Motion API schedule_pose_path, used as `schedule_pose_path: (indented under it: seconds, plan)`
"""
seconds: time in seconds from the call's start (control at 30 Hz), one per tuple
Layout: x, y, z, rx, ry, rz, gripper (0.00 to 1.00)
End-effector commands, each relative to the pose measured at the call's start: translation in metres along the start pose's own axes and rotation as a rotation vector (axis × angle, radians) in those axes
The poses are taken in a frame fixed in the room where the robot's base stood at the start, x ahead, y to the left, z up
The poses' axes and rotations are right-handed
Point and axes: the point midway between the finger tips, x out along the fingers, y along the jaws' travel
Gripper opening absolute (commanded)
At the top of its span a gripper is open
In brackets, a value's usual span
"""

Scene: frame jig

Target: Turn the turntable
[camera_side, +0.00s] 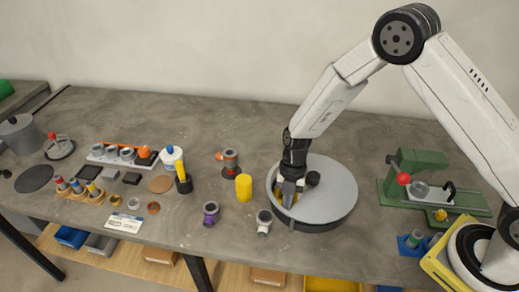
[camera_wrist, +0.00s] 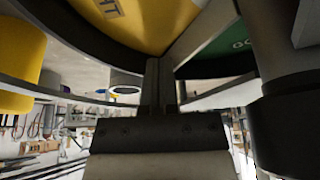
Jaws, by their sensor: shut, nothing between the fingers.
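In the wrist view the fingers (camera_wrist: 162,65) are together, close to a grey divider between a yellow sector (camera_wrist: 145,18) with partly cut-off letters and a green sector (camera_wrist: 225,50). I cannot tell whether the fingers touch the divider.
A yellow cylinder (camera_side: 243,187) stands just left of the turntable. A grey-white fitting (camera_side: 264,222) and a purple one (camera_side: 211,212) lie in front. A green press-like fixture (camera_side: 425,175) stands to the right. Many small parts fill the bench's left side.

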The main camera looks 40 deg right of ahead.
Motion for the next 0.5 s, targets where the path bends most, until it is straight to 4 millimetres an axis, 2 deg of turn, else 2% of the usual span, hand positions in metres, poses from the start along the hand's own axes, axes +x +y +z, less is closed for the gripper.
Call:
schedule_pose_path:
  seconds: [0.5]
  plan:
    - [-0.0052, 0.0021, -0.0009, 0.0, 0.0, 0.001, 0.0]
